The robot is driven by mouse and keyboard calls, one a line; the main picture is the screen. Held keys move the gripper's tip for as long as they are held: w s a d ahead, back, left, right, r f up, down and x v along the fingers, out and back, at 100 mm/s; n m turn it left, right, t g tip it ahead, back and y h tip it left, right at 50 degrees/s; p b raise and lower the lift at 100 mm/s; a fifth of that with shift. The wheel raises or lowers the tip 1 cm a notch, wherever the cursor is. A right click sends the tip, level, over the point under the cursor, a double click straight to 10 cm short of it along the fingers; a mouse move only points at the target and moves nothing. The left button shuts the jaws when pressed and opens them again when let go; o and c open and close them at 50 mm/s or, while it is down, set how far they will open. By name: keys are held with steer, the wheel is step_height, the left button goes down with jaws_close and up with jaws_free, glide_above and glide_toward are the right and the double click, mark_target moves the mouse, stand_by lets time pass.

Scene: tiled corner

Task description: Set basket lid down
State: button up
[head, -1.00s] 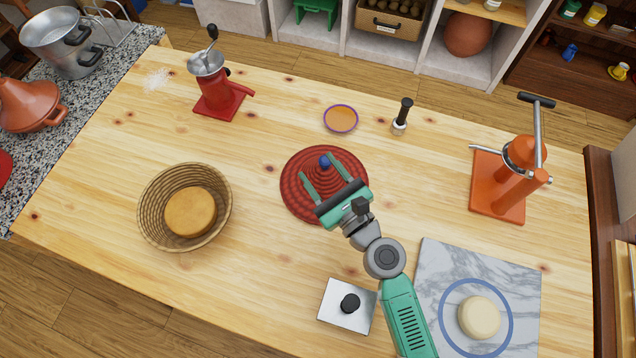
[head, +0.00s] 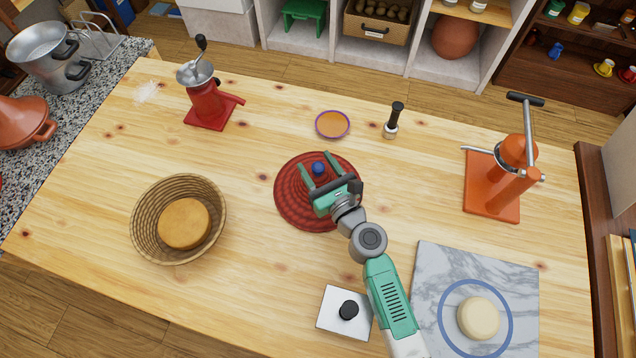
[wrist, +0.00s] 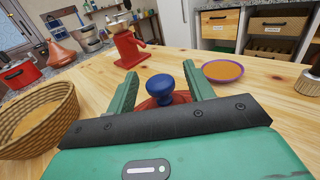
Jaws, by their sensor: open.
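The red woven basket lid (head: 290,205) lies flat on the wooden table, with its blue knob (head: 318,168) on top. My gripper (head: 319,166) is open over the lid, its green fingers on either side of the knob. In the wrist view the blue knob (wrist: 160,86) stands between the two fingers (wrist: 158,84), with visible gaps at both sides. The lid's red top shows just below it, mostly hidden by my gripper. The woven basket (head: 148,231) stands uncovered at the left with a round tan cheese (head: 184,223) inside.
A red grinder (head: 208,103) stands at the back left, a small orange dish (head: 332,124) and a black-handled tool (head: 393,120) behind the lid. An orange press (head: 492,188) and marble slab (head: 433,270) are at the right. Table between basket and lid is clear.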

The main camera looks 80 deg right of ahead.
jaws_close()
step_height(320, 180, up, 10)
steer(key=p, duration=0.8)
steer(key=shift+p, duration=0.3)
